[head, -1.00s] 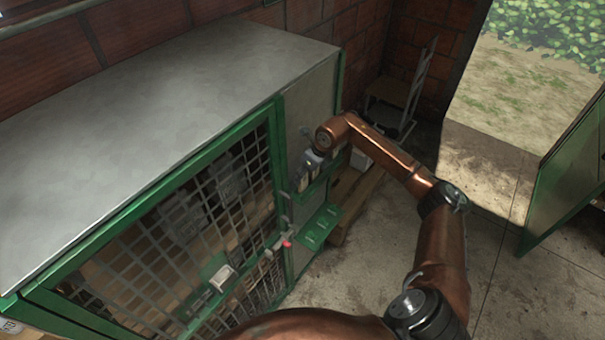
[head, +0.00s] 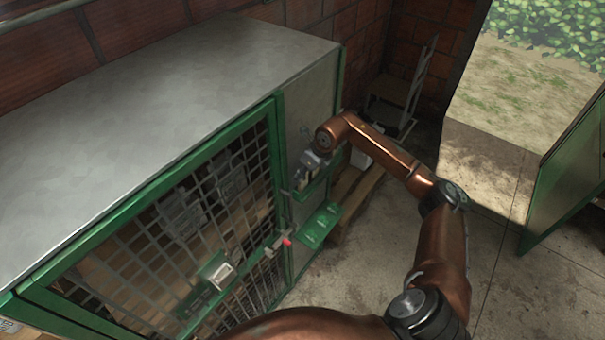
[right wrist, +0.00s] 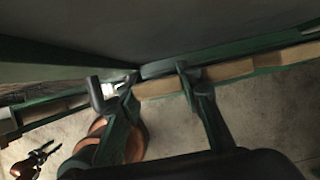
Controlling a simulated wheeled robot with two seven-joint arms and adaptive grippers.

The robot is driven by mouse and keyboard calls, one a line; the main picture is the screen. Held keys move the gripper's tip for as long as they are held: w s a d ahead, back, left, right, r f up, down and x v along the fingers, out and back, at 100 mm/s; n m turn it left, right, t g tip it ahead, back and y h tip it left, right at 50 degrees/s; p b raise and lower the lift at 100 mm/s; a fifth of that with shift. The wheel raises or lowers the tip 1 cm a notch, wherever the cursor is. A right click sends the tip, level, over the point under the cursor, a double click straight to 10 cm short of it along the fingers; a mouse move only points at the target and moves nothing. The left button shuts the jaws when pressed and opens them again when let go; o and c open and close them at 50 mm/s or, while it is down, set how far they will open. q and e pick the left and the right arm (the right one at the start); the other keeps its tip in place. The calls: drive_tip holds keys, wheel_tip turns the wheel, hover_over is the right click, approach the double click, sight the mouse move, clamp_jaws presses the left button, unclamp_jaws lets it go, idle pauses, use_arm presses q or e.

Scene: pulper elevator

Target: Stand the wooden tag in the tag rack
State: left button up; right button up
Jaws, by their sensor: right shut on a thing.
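My right gripper (head: 302,182) is at the narrow end panel of the green-framed cabinet, beside the green tag rack (head: 320,226) and a little above it. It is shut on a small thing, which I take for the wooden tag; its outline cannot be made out. In the right wrist view the two fingers of this gripper (right wrist: 140,88) show close against a green edge. Whether the tag touches the rack is hidden. My left gripper is not seen in the head view.
A mesh door (head: 200,215) with a pale-faced green box (head: 222,272) and a red-tipped latch (head: 286,242) fills the cabinet front. A wooden pallet (head: 358,190) lies beyond the end panel. A hand truck (head: 415,90) stands at the back. The concrete floor (head: 375,265) is clear.

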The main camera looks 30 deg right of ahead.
drive_tip(key=shift+f+b, duration=0.5)
drive_tip(key=shift+f, duration=0.1)
idle(0.3)
drive_tip(key=o, duration=1.2)
drive_tip(key=shift+r, duration=0.2)
drive_tip(key=v, duration=1.1)
drive_tip(key=shift+s+r, duration=0.25)
drive_tip(key=shift+r, duration=0.05)
